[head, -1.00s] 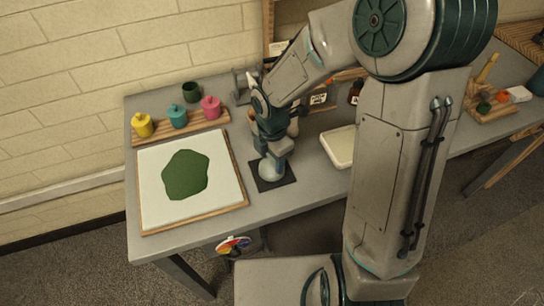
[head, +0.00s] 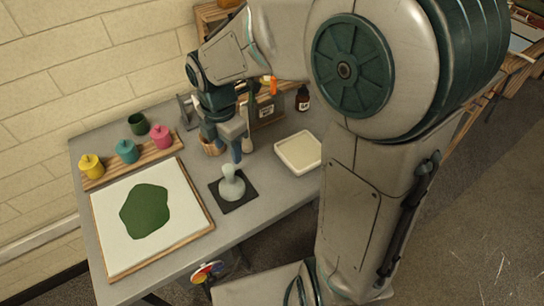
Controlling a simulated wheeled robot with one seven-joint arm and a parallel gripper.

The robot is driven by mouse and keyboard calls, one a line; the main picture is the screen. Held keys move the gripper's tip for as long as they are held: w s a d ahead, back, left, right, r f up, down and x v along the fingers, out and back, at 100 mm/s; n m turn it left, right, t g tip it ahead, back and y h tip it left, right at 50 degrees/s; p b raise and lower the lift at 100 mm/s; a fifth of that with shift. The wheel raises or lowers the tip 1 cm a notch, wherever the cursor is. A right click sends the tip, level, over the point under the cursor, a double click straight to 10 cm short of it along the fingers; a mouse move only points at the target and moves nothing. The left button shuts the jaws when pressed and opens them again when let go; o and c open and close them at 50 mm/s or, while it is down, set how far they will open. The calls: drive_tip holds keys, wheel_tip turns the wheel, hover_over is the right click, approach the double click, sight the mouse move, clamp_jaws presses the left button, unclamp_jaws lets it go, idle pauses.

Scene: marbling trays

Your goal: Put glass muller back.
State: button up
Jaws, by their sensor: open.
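The glass muller (head: 231,186), pale and translucent with a knob on top, stands upright on a dark square mat (head: 246,204) on the grey table. My gripper (head: 238,158) is open and points down, just above and behind the muller in the picture. Nothing shows between its fingers. The muller seems clear of the fingers, though the gap to its knob is hard to judge.
Left of the mat lies a white board (head: 105,215) with a green patch. Behind it, yellow (head: 91,166), teal (head: 127,151) and pink (head: 161,136) pots stand on a wooden rack. A cream tray (head: 299,152) lies right.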

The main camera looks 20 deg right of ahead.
drive_tip(key=s+d+r+m+t, duration=0.1)
drive_tip(key=s+d+m, duration=0.4)
drive_tip(key=m, duration=0.7)
drive_tip(key=s+d+r+m+t, duration=0.2)
drive_tip(key=s+d+r+m, duration=0.2)
drive_tip(key=m, duration=0.7)
drive_tip(key=shift+s+d+m, duration=0.4)
drive_tip(key=shift+s+d, duration=0.7)
drive_tip(key=shift+s, duration=0.65)
